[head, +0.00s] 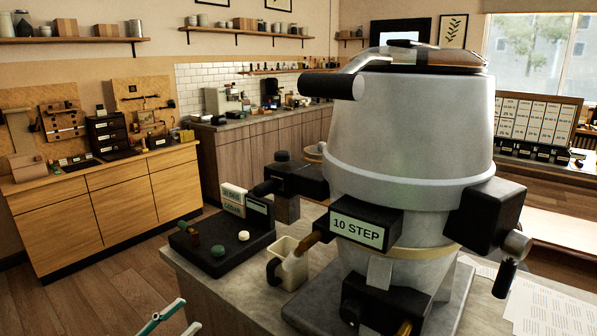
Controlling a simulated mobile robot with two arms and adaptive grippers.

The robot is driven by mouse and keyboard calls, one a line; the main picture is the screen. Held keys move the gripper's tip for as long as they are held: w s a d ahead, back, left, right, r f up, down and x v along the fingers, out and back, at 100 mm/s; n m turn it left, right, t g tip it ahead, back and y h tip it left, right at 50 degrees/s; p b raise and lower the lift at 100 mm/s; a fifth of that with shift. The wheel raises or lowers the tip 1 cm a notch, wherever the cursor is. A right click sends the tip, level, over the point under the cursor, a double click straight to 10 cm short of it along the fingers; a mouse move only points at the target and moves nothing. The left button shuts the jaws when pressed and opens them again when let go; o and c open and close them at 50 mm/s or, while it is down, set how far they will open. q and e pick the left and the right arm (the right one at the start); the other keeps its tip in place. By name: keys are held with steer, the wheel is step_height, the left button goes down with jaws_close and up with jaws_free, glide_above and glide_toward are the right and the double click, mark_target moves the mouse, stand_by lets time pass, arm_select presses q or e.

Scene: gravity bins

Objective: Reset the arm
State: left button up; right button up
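My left gripper (187,314) shows at the bottom edge, left of centre, as two slim pale-green and white fingers. Their tips are apart and nothing shows between them. It is in front of the counter's left side and touches nothing that I can see. The rest of my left arm is out of the picture. My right gripper is not in view.
Black side parts (487,215) stick out from the bin. Papers (550,310) lie at right. Open wooden floor (85,285) lies left of the counter.

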arm_select(q)
steer(key=s+a+f+n+t+y, duration=0.15)
steer(key=f+n+y, duration=0.45)
steer(key=f, duration=0.9)
steer(key=a+f+n+t+y, duration=0.15)
steer(key=f+n+y, duration=0.5)
steer(key=f, duration=0.95)
steer(key=s+a+f+g+y, duration=0.1)
steer(key=s+f+g+y, duration=0.5)
steer(key=f, duration=0.5)
steer(key=s+d+f+n+g, duration=0.1)
steer(key=s+f+g, duration=0.1)
steer(key=s+f, duration=0.75)
steer(key=s+f+g, duration=0.2)
steer(key=s+f, duration=0.4)
steer(key=s, duration=0.6)
steer(key=s+d+f+g, duration=0.2)
steer(key=s, duration=0.8)
steer(key=s+d+f+g+y, duration=0.1)
steer(key=s+d+f+g, duration=0.1)
steer(key=s, duration=0.8)
steer(key=shift+s+f+g, duration=0.2)
steer(key=shift+f+g, duration=0.25)
steer(key=shift+g, duration=0.25)
steer(key=shift+w, duration=0.1)
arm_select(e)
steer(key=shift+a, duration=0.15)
